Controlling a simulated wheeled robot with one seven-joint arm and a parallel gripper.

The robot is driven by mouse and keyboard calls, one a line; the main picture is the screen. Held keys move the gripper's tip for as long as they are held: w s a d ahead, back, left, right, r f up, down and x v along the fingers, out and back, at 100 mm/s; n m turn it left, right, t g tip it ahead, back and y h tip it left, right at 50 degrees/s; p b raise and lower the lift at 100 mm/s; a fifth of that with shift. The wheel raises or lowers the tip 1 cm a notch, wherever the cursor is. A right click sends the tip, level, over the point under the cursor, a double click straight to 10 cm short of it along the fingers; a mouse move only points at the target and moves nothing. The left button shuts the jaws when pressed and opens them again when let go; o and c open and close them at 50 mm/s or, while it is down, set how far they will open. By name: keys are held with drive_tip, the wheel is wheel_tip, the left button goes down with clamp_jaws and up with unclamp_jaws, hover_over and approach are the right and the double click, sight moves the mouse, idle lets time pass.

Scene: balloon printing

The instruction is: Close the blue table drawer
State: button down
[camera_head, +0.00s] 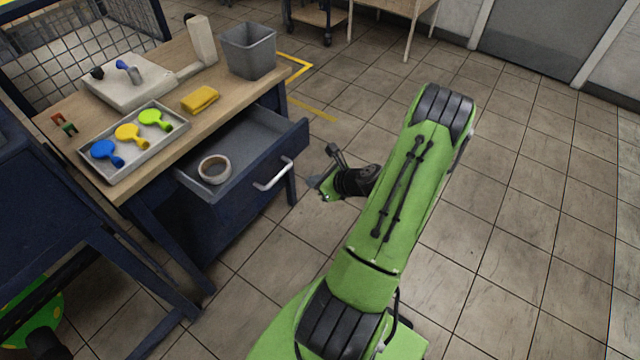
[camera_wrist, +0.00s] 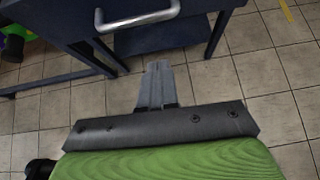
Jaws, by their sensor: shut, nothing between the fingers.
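The blue table drawer (camera_head: 240,152) stands pulled open under the wooden-topped table. Its metal handle (camera_head: 273,174) is on the front face and also shows at the top of the wrist view (camera_wrist: 138,17). A roll of tape (camera_head: 214,170) lies inside the drawer. My gripper (camera_head: 318,183) is in front of the drawer, to the right of the handle in the head view and apart from it. In the wrist view my gripper (camera_wrist: 157,72) has its fingers together with nothing between them, pointing toward the space below the drawer front.
A blue frame (camera_head: 130,262) stands left. The tiled floor (camera_head: 530,210) at right is clear.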

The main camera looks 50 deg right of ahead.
drive_tip(key=w+f+b, duration=0.1)
drive_tip(key=w, duration=0.6)
drive_tip(key=shift+f, duration=0.25)
